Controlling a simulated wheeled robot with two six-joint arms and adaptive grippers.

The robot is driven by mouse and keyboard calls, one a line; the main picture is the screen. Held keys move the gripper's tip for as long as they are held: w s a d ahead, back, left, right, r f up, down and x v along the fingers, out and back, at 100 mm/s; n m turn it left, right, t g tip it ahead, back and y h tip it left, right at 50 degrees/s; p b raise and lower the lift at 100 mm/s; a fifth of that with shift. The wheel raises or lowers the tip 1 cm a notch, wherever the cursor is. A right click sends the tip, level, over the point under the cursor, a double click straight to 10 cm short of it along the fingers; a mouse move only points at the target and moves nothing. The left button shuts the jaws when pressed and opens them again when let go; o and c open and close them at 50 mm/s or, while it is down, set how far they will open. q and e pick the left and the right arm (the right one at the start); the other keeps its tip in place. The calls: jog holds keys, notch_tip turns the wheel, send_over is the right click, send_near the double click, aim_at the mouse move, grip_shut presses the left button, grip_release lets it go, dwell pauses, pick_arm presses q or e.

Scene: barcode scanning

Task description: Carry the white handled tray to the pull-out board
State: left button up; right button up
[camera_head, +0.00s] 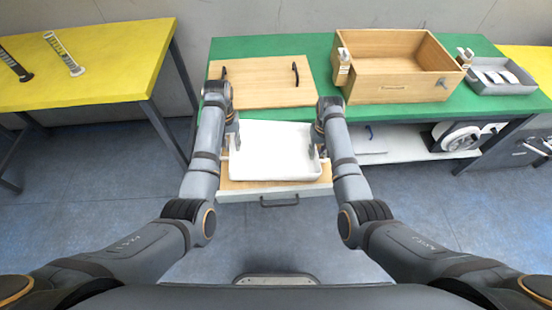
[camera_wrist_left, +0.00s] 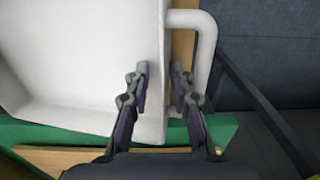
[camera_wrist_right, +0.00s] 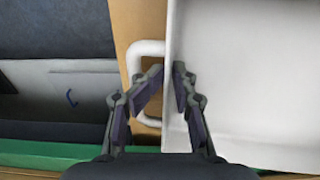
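The white handled tray (camera_head: 275,148) lies on the wooden pull-out board (camera_head: 325,183), which sticks out from the front of the green table. My left gripper (camera_wrist_left: 160,70) is at the tray's left side, its fingers apart on either side of the tray wall, with one finger inside the white handle loop (camera_wrist_left: 210,45). My right gripper (camera_wrist_right: 168,70) is at the right side, fingers apart about the tray wall beside the other handle (camera_wrist_right: 135,60). Both are open. The tray looks empty and level.
The green table (camera_head: 270,47) holds a wooden board (camera_head: 262,80) with black handles, a wooden box (camera_head: 395,85) and a grey bin (camera_head: 505,85). A white shelf (camera_head: 400,148) is below on the right. A yellow table (camera_head: 100,75) stands left. The floor in front is clear.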

pick_arm(q)
jog(key=shift+a+r, duration=0.1)
jog(key=shift+r, duration=1.2)
pick_arm(e)
jog(key=shift+d, duration=0.15)
notch_tip(320, 180, up, 8)
jog(key=shift+a, duration=0.2)
pick_arm(q)
jog(key=shift+f, duration=0.1)
